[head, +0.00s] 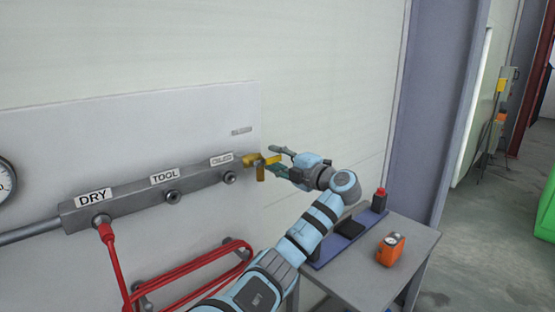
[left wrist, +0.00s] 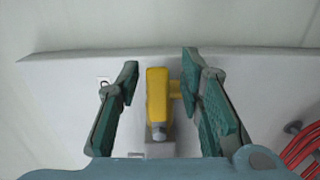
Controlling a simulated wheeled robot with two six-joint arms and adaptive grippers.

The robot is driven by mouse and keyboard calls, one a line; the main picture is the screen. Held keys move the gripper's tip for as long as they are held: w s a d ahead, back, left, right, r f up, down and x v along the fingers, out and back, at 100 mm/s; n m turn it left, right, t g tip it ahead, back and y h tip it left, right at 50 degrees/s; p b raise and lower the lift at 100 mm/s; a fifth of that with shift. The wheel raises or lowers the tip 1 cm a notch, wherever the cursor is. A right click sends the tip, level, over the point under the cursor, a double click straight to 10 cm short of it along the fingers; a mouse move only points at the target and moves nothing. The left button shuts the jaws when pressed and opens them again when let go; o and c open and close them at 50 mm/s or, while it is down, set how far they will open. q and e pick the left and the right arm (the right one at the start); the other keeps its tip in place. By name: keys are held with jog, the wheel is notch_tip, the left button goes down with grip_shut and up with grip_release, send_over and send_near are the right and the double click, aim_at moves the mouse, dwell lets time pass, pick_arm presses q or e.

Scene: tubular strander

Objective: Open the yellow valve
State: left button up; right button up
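The yellow valve (head: 261,175) sits at the right end of the grey manifold on the wall panel. My left gripper (head: 279,166) is right beside it in the head view, reaching in from the right. In the left wrist view the valve's yellow handle (left wrist: 157,95) stands between the two green fingers of the left gripper (left wrist: 160,66). The fingers are apart, with a gap on each side of the handle, closer on the right. My right gripper is in neither view.
The manifold (head: 140,200) carries labels DRY, TOOL and a third one that is hard to read. A red hose (head: 112,255) hangs from its left port. A grey table (head: 350,285) at lower right holds an orange device (head: 390,251) and a dark red-topped bottle (head: 379,200).

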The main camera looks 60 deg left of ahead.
pick_arm(q)
jog(key=v, duration=1.2)
